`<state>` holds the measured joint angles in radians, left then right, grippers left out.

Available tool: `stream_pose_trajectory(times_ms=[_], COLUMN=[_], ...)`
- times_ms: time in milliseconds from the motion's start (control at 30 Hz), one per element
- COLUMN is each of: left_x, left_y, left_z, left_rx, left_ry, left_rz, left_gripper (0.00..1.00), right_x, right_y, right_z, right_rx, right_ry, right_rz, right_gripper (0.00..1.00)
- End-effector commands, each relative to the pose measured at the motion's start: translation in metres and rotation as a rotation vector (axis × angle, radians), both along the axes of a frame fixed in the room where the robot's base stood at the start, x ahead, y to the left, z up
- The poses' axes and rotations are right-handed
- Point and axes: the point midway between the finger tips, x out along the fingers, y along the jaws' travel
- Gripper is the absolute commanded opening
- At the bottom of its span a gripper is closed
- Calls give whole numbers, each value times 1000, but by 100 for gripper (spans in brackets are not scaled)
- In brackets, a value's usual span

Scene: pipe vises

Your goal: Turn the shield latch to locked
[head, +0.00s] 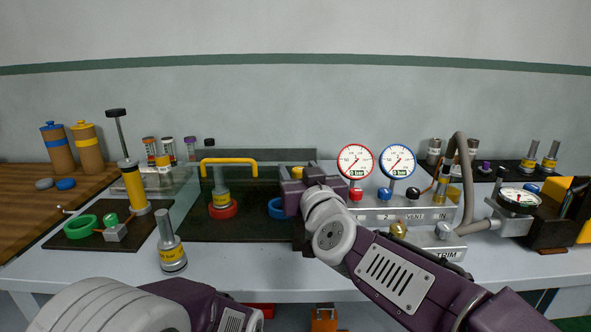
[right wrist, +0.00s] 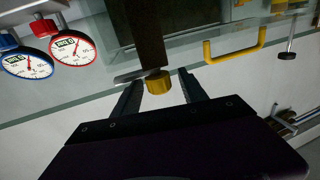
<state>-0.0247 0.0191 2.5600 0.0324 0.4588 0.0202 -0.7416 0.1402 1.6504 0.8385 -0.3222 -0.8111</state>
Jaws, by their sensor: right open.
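In the right wrist view a short gold knob (right wrist: 159,83) sits at the end of a dark upright post (right wrist: 150,35), with a thin grey plate beside it; I take this knob for the shield latch. My right gripper (right wrist: 161,92) is open, with one finger on each side of the knob; I cannot tell whether they touch it. The shield has a yellow handle (head: 229,161). My left gripper is out of view; only its arm shows.
Right of the gripper stand a red gauge (head: 356,160) and a blue gauge (head: 397,160) above a valve panel (head: 375,215). Behind the shield are a red ring (head: 222,211) and a blue ring (head: 276,208).

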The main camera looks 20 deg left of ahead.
Motion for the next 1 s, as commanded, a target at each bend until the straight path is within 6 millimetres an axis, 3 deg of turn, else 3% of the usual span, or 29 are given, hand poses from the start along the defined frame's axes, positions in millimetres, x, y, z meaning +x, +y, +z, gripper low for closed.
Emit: stream_pose_trajectory(times_ms=[200, 467, 500, 667, 867, 1000], left_x=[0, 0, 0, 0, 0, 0], left_y=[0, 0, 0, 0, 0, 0], left_z=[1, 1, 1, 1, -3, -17], left_rx=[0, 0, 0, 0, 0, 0], left_ry=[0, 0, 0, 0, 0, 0], left_rz=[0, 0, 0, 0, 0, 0], left_gripper=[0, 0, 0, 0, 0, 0], right_x=[25, 28, 28, 28, 28, 28], right_y=[14, 15, 15, 15, 16, 17], right_z=[0, 0, 0, 0, -1, -3], right_rx=[-1, -1, -1, -1, 0, 7], right_ry=[0, 0, 0, 0, -1, -5], right_rz=[-1, 0, 0, 0, 6, 38], right_gripper=[50, 50, 47, 3, 0, 0])
